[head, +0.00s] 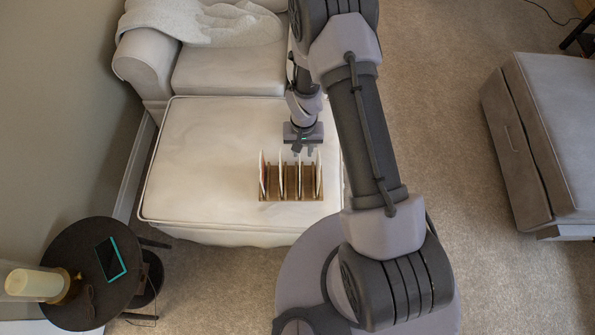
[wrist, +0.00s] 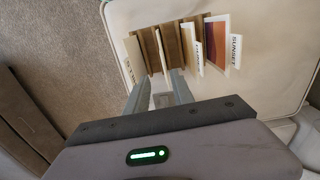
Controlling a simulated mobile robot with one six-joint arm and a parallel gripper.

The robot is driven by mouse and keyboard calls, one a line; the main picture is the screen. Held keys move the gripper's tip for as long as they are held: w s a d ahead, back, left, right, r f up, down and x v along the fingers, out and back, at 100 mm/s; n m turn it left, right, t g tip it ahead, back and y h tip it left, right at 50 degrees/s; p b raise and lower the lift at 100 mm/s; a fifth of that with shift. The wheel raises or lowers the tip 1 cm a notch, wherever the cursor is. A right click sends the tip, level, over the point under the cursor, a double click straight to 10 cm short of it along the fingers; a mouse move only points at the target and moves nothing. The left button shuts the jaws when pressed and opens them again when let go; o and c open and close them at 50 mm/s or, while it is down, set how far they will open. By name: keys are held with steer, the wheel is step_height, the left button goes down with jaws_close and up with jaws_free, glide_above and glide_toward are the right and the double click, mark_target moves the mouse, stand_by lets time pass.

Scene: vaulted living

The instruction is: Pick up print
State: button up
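Several thin prints stand upright in a wooden slotted rack (head: 276,195) on the cream ottoman (head: 195,150). In the wrist view, a print with an orange and purple picture and the label SUNSET (wrist: 217,45) stands at the right. A white-edged print (wrist: 190,47) with a partly hidden label stands left of it, and another pale print (wrist: 133,57) stands at the far left. My gripper (head: 303,152) is just behind the rack in the head view. Its two fingers (wrist: 160,95) are apart, with nothing seen held between them. The prints' faces are mostly edge-on in the head view.
A cream sofa with a grey throw (head: 215,22) adjoins the ottoman at the back. A round dark side table (head: 75,235) with a lamp (head: 35,283) and a teal-edged tablet (head: 110,258) stands at the left.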

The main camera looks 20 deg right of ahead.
steer(key=f+b, duration=0.1)
steer(key=f, duration=0.2)
steer(key=f+b, duration=0.2)
steer(key=f, duration=0.1)
steer(key=a+f+b, duration=0.1)
steer(key=f, duration=0.3)
steer(key=shift+d, duration=0.1)
steer(key=shift+r, duration=0.1)
jaws_close()
stand_by(0.8)
